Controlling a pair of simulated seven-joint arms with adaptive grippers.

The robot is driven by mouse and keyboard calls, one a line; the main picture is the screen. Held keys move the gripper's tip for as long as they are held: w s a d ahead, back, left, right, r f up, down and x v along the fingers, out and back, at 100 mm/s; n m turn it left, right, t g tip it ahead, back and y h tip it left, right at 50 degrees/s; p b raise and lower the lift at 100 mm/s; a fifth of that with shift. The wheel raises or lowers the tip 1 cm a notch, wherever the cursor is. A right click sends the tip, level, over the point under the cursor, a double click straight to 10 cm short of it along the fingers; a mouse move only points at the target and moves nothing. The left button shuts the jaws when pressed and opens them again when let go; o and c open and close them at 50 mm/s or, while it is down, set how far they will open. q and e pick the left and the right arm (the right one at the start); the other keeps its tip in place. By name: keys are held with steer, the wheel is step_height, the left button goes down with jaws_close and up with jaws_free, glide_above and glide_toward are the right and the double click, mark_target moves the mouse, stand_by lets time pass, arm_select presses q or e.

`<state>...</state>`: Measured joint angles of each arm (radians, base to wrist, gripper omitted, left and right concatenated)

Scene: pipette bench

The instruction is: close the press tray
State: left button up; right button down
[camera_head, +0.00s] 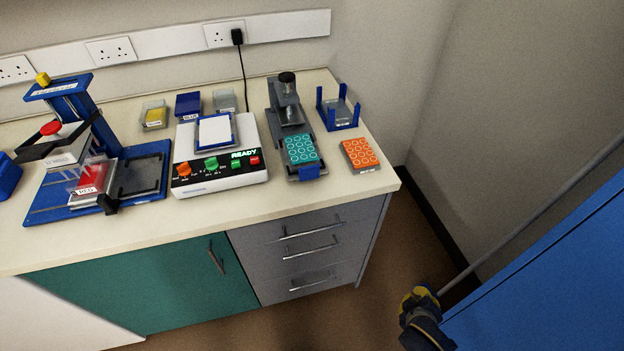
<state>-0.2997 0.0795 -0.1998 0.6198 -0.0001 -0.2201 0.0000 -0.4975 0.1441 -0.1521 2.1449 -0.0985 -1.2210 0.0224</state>
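The press (286,101) is a dark grey stand with a black knob on top, near the back right of the bench. Its tray (309,172) sticks out at the front, with a blue front tab, and carries a teal plate with round wells (301,149). The plate lies in front of the press column, not under it. My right gripper (420,300) is low at the bottom right, beyond the bench edge and well away from the tray. Its fingers are small and dark, so its opening is unclear. My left gripper is not in view.
An orange well plate (361,154) lies right of the tray; a blue rack (339,110) stands behind it. A white console reading READY (220,177) is left of the press. A blue pipetting stand (139,197) fills the left. A large blue surface (560,285) is at right.

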steer(key=w+a+r+n+t+y, duration=0.15)
steer(key=w+r+t, duration=0.3)
steer(key=r, duration=0.45)
steer(key=w+a+r+n+t+y, duration=0.1)
steer(key=w+a+r+n+t, duration=0.3)
steer(key=r, duration=0.6)
steer(key=w+r+m+t+y, duration=0.1)
steer(key=w+r+t+y, duration=0.15)
steer(key=w+r, duration=0.5)
steer(key=a+r+n+y, duration=0.5)
steer(key=a+n+y, duration=0.3)
steer(key=s+a+f+n+g+y, duration=0.3)
steer(key=a+f+n+g+y, duration=0.25)
steer(key=n+g, duration=0.45)
steer(key=shift+y, duration=0.35)
steer(key=x, duration=0.6)
steer(key=w+x, duration=0.1)
steer(key=x, duration=0.5)
steer(key=shift+d, duration=0.15)
steer(key=shift+w+a, duration=0.25)
steer(key=shift+w, duration=0.45)
